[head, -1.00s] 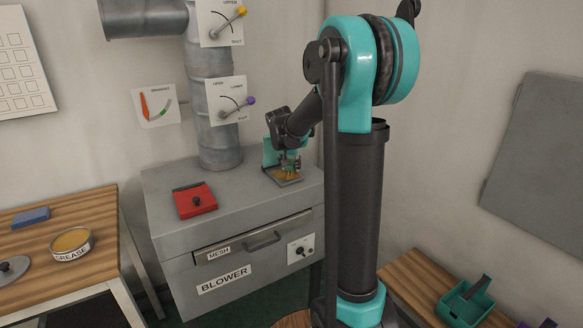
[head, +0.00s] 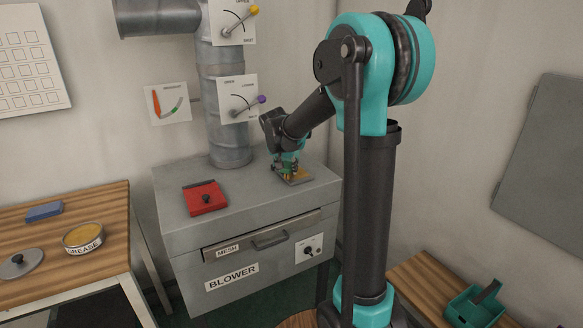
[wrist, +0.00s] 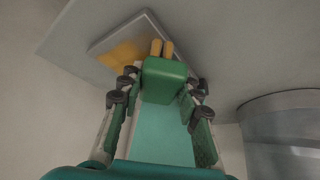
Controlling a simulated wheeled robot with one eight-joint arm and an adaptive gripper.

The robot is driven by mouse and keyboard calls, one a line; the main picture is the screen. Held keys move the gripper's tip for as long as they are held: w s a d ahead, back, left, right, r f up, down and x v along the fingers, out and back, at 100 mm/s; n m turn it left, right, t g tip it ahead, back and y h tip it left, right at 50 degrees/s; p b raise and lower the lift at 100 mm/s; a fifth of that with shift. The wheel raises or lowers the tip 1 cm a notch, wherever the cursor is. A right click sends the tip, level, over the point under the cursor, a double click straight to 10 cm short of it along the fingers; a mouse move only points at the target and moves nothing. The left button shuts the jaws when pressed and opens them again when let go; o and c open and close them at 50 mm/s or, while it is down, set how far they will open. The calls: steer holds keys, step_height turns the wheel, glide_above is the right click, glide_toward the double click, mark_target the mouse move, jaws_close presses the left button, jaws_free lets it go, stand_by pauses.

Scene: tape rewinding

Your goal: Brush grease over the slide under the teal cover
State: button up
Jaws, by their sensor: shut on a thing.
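My gripper (head: 286,169) is over the back right of the blower top, fingers down. In the wrist view my gripper (wrist: 155,92) is shut on a green brush (wrist: 165,80) with two orange-yellow tips. The slide (head: 298,178) is a small grey plate with an orange-yellow grease patch. It also shows in the wrist view (wrist: 150,27), with the patch on its left part beside the brush tips. I cannot tell whether the tips touch it. I cannot make out the teal cover for certain behind my arm.
A red cover (head: 205,197) with a dark knob lies on the blower top (head: 170,182), left of my gripper. A duct (head: 228,130) rises behind. The left bench holds a grease tin (head: 83,240), a lid (head: 20,263) and a blue block (head: 44,211). A green holder (head: 474,308) stands lower right.

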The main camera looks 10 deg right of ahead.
steer(key=shift+s+a, duration=0.3)
steer(key=shift+a, duration=0.45)
steer(key=shift+w+a, duration=0.25)
steer(key=shift+w, duration=0.55)
steer(key=shift+w+d, duration=0.35)
steer(key=shift+d, duration=0.75)
steer(key=shift+w+d, duration=0.4)
steer(key=shift+d, duration=0.7)
steer(key=shift+w+d, duration=0.35)
steer(key=shift+d, duration=0.75)
steer(key=shift+r, duration=0.1)
steer(key=shift+r, duration=2.95)
steer(key=shift+r, duration=0.1)
step_height(320, 180, up, 3)
steer(key=shift+f, duration=0.1)
